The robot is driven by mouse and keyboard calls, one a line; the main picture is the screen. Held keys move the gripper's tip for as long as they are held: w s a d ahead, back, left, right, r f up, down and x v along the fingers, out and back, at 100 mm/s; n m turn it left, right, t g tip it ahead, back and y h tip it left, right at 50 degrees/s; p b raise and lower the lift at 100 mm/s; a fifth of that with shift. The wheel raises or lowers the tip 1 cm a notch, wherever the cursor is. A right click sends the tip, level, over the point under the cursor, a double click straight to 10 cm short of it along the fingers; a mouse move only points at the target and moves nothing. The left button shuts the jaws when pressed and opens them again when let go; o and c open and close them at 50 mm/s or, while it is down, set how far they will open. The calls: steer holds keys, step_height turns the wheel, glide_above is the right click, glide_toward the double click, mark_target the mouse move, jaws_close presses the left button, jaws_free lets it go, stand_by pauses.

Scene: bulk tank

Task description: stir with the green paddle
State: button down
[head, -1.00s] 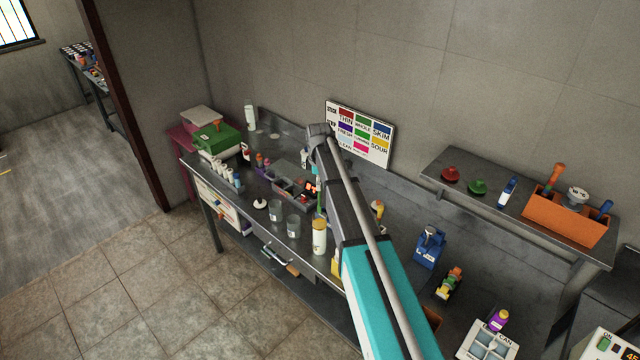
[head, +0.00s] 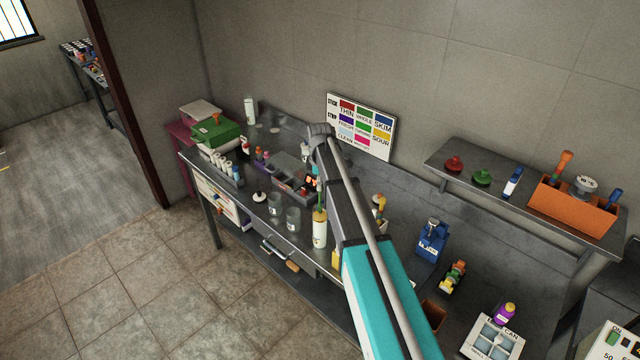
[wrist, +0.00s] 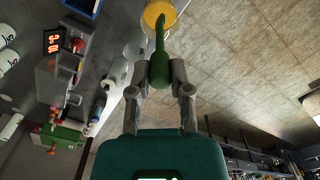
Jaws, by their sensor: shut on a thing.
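My gripper (wrist: 160,76) is shut on the handle of the green paddle (wrist: 158,66) in the wrist view. The paddle's thin shaft points away from the fingers, and its far end overlaps the round yellow top of a pale jar (wrist: 166,11). I cannot tell how deep the end goes. In the head view the pale jar (head: 319,232) stands near the bench's front edge. A bit of the green paddle (head: 320,199) shows just above it.
Two clear glasses (head: 292,219) stand left of the jar on the grey bench (head: 385,262). A grey scale-like tray (head: 292,166) lies behind them. A blue holder (head: 432,240) stands right of my arm. A shelf (head: 440,165) bears an orange bin (head: 570,207).

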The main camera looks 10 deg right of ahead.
steer(key=shift+f+b, duration=2.4)
steer(key=shift+f, duration=0.25)
steer(key=shift+w+a, duration=0.1)
steer(key=shift+w, duration=0.1)
